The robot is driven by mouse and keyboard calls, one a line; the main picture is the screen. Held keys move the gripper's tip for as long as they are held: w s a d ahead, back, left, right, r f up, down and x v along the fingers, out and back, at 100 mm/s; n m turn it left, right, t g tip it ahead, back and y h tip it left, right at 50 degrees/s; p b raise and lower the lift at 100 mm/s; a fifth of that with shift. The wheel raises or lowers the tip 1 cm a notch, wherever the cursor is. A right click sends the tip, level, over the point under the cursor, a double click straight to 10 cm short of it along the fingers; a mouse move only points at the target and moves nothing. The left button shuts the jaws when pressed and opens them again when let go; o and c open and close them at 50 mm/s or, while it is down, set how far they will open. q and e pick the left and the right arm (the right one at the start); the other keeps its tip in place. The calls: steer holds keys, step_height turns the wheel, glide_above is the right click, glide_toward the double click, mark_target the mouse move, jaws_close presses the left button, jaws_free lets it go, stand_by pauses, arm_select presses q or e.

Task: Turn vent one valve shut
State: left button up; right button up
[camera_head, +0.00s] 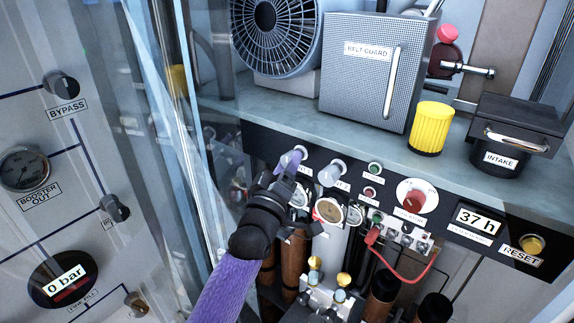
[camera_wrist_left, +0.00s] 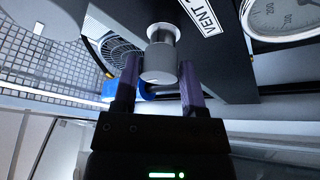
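The vent one valve is a grey round knob (camera_wrist_left: 159,62) on a dark panel, beside a label reading VENT 1 (camera_wrist_left: 205,17) in the left wrist view. My left gripper (camera_wrist_left: 160,75) has one purple finger on each side of the knob, very close to it. I cannot tell whether both fingers press on it. In the head view my left gripper (camera_head: 290,162) is at the left end of the dark control strip, and it and its arm partly cover the knob and its label. My right gripper does not show.
A second grey knob (camera_head: 332,172) sits just right of my gripper. Gauges (camera_head: 329,210), a red dial (camera_head: 413,201) and a red cable (camera_head: 405,273) are nearby. A clear pane (camera_head: 150,150) stands at the left. A yellow cylinder (camera_head: 428,128) stands on the ledge above.

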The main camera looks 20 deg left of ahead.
arm_select(q)
steer(key=o, duration=0.3)
steer(key=b+v, duration=0.1)
steer(key=v, duration=0.9)
steer(key=shift+w, duration=0.1)
